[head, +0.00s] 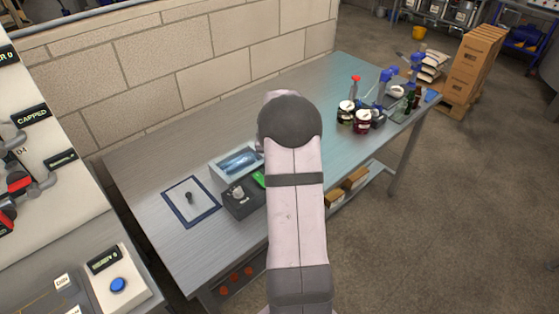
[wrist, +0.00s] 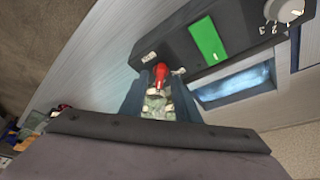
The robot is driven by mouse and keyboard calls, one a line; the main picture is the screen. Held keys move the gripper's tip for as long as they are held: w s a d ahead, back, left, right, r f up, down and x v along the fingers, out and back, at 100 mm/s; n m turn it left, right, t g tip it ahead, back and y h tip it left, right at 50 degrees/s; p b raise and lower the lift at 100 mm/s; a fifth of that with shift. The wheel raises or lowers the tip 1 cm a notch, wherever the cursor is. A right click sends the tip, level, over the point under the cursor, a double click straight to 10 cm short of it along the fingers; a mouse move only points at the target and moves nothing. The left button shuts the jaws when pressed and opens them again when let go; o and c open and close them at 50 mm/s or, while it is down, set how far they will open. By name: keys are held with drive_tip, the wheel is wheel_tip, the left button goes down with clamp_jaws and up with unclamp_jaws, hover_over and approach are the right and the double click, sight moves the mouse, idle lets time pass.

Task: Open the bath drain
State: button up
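The bath (wrist: 240,84) is a pale-rimmed basin of blue liquid beside a dark control box (wrist: 217,30) with a green display and a white knob. In the wrist view a red-handled lever (wrist: 163,77), apparently the drain's, stands by a small label at the box's edge, with pale metallic parts below it. My gripper (wrist: 160,92) has a dark finger on each side of the lever. The fingers look apart; contact with the handle cannot be made out. In the head view the bath (head: 238,162) and box (head: 240,198) show beside my arm, which hides the gripper and lever.
A blue-edged board (head: 180,214) with a small dark item lies left of the box on the metal bench (head: 140,185). Jars (head: 346,112), bottles and blue-topped devices (head: 387,76) stand at the bench's far right end. A block wall (head: 160,65) runs behind.

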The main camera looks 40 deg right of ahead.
drive_tip(key=shift+r, duration=0.1)
drive_tip(key=b+v, duration=0.2)
drive_tip(key=v, duration=0.5)
idle(0.4)
